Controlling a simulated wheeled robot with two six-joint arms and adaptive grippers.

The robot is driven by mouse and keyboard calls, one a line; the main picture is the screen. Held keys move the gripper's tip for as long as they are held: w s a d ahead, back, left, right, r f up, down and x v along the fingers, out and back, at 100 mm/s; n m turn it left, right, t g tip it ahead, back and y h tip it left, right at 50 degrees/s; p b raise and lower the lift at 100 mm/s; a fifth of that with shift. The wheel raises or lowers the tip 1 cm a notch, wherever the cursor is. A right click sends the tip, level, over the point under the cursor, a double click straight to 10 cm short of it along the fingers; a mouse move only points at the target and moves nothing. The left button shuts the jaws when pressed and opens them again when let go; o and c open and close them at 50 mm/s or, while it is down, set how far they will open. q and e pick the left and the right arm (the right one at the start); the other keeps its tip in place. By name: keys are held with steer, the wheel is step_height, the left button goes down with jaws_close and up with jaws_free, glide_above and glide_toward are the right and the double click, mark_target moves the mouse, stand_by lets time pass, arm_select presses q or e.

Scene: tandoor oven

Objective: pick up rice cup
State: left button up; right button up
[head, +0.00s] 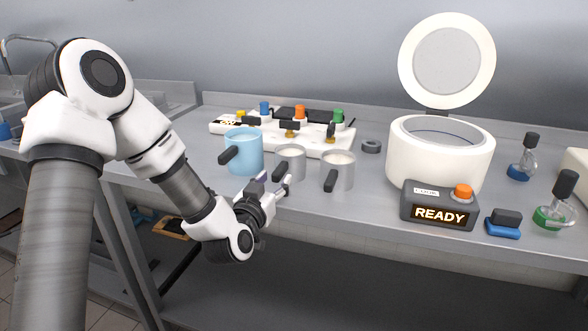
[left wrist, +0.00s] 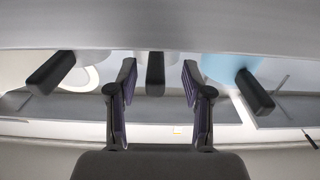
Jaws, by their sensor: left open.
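A pale grey cup (head: 293,164) with a dark handle stands near the table's front edge, between a light blue cup (head: 245,152) and another grey cup (head: 341,172). Both grey cups seem to have pale contents; which one is the rice cup I cannot tell for sure. My left gripper (head: 272,186) is open and empty at the front edge, just before the middle cup. In the left wrist view the open fingers (left wrist: 159,80) point at the middle cup's handle (left wrist: 155,73), which shows between them. The blue cup (left wrist: 222,68) is to their right there. My right gripper is out of view.
A white round cooker (head: 435,165) with its lid up stands to the right, behind a box reading READY (head: 438,205). A white rack with coloured-cap containers (head: 322,142) is behind the cups. Small bottles and a blue-based block (head: 503,228) are at the right.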

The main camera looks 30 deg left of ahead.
mark_target(283, 172)
arm_select(q)
steer(key=x, duration=0.5)
steer(key=shift+w+d, duration=0.1)
steer(key=shift+d, duration=0.1)
steer(key=c, duration=0.3)
jaws_close()
